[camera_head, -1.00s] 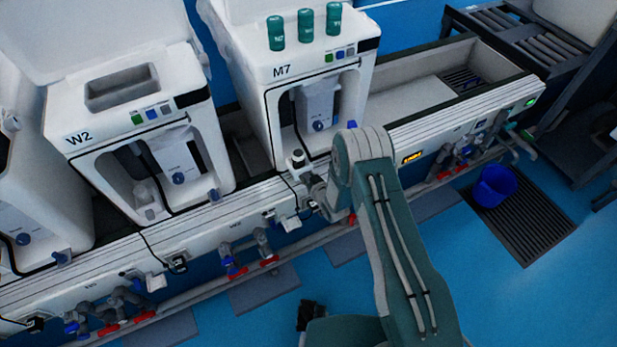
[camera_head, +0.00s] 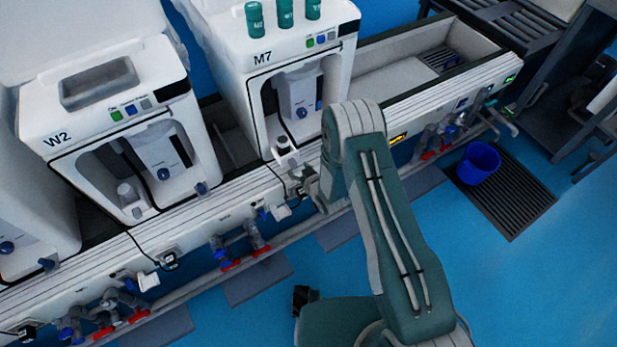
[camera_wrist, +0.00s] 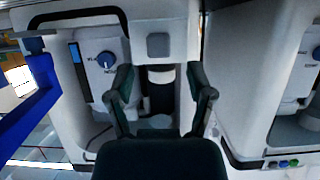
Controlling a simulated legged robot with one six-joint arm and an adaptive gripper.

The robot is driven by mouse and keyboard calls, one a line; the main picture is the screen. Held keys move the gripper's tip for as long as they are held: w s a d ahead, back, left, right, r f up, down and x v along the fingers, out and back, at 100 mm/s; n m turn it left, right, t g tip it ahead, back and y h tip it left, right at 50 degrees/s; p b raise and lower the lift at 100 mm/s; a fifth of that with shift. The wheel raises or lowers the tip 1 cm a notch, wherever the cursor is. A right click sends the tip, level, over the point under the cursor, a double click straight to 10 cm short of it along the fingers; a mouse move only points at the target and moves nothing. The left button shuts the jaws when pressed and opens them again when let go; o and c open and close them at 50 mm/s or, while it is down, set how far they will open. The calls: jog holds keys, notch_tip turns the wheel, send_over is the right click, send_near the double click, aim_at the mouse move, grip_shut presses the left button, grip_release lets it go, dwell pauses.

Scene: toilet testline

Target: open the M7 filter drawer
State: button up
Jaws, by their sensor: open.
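The M7 unit (camera_head: 262,85) is a white machine with an arched front opening, a grey inner panel with a blue knob, and green bottles on top. A small white part with a dark top (camera_head: 283,146) sits low at its front left. My gripper (camera_wrist: 160,82) is open in the wrist view, its two dark fingers apart. A dark and white cylinder (camera_wrist: 160,90) shows between the fingers, below a grey square (camera_wrist: 158,45); I cannot tell whether they touch it. No drawer label is readable.
The W2 unit (camera_head: 115,115) stands left of M7. A blue bar (camera_wrist: 28,115) crosses the left of the wrist view. Pipes with red and blue valves (camera_head: 240,250) run along the bench front. A blue bucket (camera_head: 478,163) stands on a floor grate at right. Blue floor is open in front.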

jog(key=v, duration=0.8)
jog(key=shift+d, duration=0.2)
jog(key=shift+w, duration=0.15)
jog(key=w+d+r+m+h, duration=0.1)
jog(key=w+d+r+h, duration=0.15)
jog(key=r, duration=0.45)
jog(key=w+d+r+h, duration=0.1)
jog(key=w+d+r, duration=0.2)
jog(key=r, duration=0.4)
jog(key=s+d+r+m+g+h, duration=0.1)
jog(key=s+d+r, duration=0.15)
jog(key=r, duration=0.35)
jog(key=s+d+r+m+h, duration=0.1)
jog(key=d+r, duration=0.2)
jog(key=r, duration=0.4)
jog(key=s+d+r+m+g+h, duration=0.2)
jog(key=s+d+r, duration=0.4)
jog(key=s+r, duration=0.5)
jog(key=s+d+r+m+g, duration=0.1)
jog(key=s+r, duration=0.1)
jog(key=s, duration=0.6)
jog(key=s+d+r+m+g, duration=0.1)
jog(key=s+r, duration=0.1)
jog(key=s, duration=0.6)
jog(key=shift+s, duration=0.15)
